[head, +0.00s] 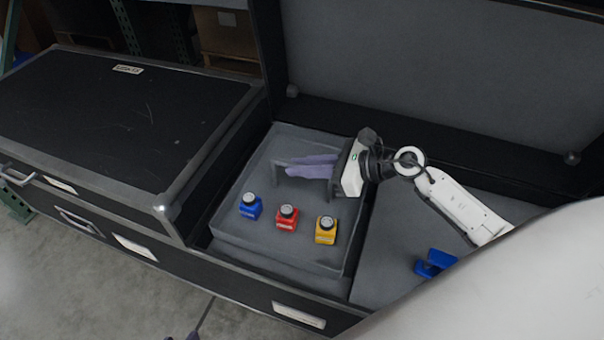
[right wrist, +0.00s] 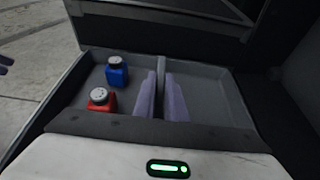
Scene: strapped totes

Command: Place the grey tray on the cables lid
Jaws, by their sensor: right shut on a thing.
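The grey tray (head: 225,225) sits inside the open case, with a blue bottle (head: 250,206), a red bottle (head: 287,218) and a yellow bottle (head: 325,230) along its near side. My right gripper (head: 287,167) is shut on the tray's raised middle divider. In the right wrist view its lilac fingers (right wrist: 162,95) straddle that divider (right wrist: 160,75). The closed black lid (head: 120,115) on the left carries a small label too small to read; I take it as the cables lid.
The open case (head: 300,312) has its raised lid (head: 430,65) standing behind the tray. A blue object (head: 435,263) lies in the right compartment. The closed lid's top is clear, with a metal-edged rim and corner beside the tray. Shelving stands at the back.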

